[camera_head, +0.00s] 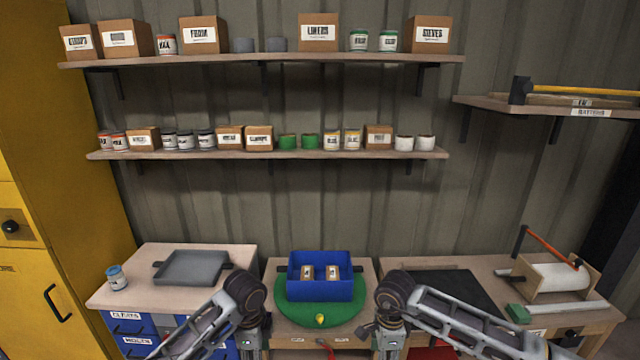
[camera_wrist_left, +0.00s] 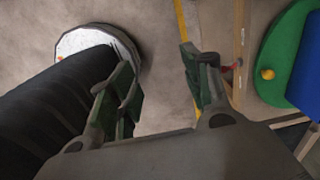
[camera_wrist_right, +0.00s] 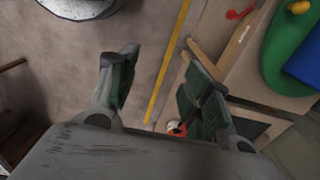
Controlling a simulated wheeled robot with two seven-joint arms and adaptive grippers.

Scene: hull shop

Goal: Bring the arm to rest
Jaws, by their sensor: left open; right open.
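My left arm comes in from the lower left in the head view and bends down in front of the bench; its fingers are cut off there. In the left wrist view my left gripper (camera_wrist_left: 165,85) is open and empty above the floor, beside the bench edge. My right arm comes in from the lower right in the head view, its fingers also cut off. In the right wrist view my right gripper (camera_wrist_right: 155,85) is open, with nothing between its fingers but floor.
A blue bin (camera_head: 312,293) holding two small boxes stands on a green turntable (camera_head: 290,312) between the arms. A grey tray (camera_head: 190,268) and a jar (camera_head: 117,278) sit left; a dark mat (camera_head: 455,290) and a roll dispenser (camera_head: 555,280) sit right. Shelves (camera_head: 270,154) hang behind.

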